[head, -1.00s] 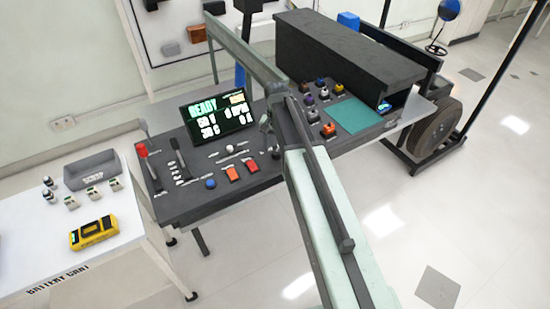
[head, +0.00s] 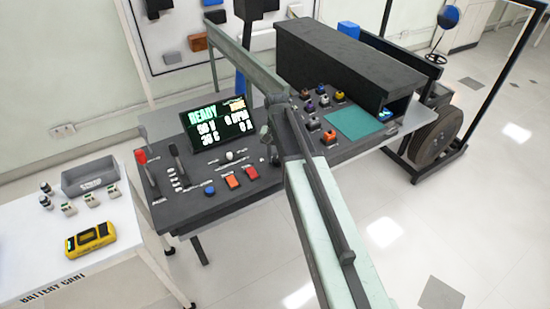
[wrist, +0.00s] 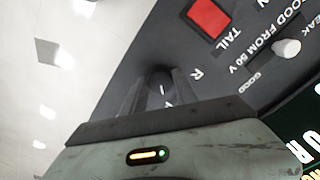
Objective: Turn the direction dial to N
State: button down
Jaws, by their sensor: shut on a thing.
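In the wrist view my gripper (wrist: 158,84) is shut on the direction dial (wrist: 159,71), a dark knob on the dark grey console (wrist: 125,62). Its fingers cover most of the dial, and its pointer cannot be made out. A white R is beside the right finger; another white letter, partly hidden, shows between the fingers. In the head view my gripper (head: 267,138) hangs at the console's right part, by the display's lower right corner, and the dial is hidden there.
A red switch (wrist: 208,18) labelled TAIL and a white knob (wrist: 287,48) are close by. The head view shows the lit READY display (head: 219,123), a red lever (head: 141,157), a blue button (head: 209,190) and a yellow meter (head: 90,238) on the battery cart at left.

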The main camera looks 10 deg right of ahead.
aim_at(277, 159)
jog(key=n, duration=0.3)
jog(key=shift+n, duration=2.4)
jog(key=c, duration=1)
grip_release()
jog(key=shift+o, duration=0.2)
notch_tip(277, 159, up, 8)
jog(key=p, duration=0.8)
jog(key=shift+d, duration=0.1)
jog(key=shift+f, duration=0.1)
